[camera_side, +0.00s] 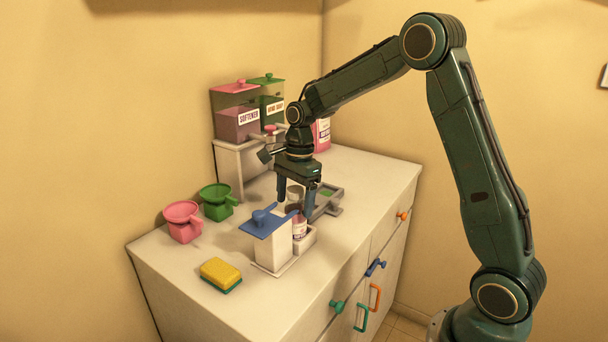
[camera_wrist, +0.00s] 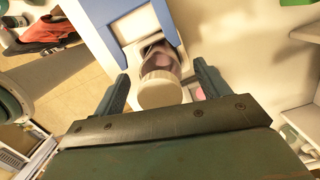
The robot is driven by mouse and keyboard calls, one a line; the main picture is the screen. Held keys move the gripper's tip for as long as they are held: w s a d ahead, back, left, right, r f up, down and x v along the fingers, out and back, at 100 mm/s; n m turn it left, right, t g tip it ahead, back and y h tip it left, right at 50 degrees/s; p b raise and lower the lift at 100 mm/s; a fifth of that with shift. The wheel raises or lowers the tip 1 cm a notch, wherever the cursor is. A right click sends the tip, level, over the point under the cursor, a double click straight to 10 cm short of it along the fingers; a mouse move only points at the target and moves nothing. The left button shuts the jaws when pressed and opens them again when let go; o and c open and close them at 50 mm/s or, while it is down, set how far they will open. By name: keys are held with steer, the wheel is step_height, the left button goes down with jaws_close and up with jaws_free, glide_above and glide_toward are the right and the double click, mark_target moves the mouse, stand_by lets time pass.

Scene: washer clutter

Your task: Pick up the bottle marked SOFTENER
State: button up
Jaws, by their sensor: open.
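My gripper (camera_side: 295,210) points down with its fingers apart around the upper part of a small bottle (camera_side: 299,229). The bottle stands upright in a white holder; its label is too small to read. In the wrist view its pale round cap (camera_wrist: 160,90) lies between my two fingers (camera_wrist: 161,84), and the jaws are not closed on it.
The blue-lidded white holder (camera_side: 270,245) stands close beside my fingers. A green-lidded tank (camera_side: 271,100), pink cup (camera_side: 184,221), green cup (camera_side: 217,202), sponge (camera_side: 221,274) and grey tray (camera_side: 327,203) share the cabinet top (camera_side: 190,285).

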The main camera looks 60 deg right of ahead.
steer(key=shift+c, duration=0.4)
steer(key=c, duration=1.5)
steer(key=shift+r, duration=0.1)
steer(key=shift+r, duration=3.5)
steer(key=s, duration=1.8)
steer(key=shift+f, duration=0.1)
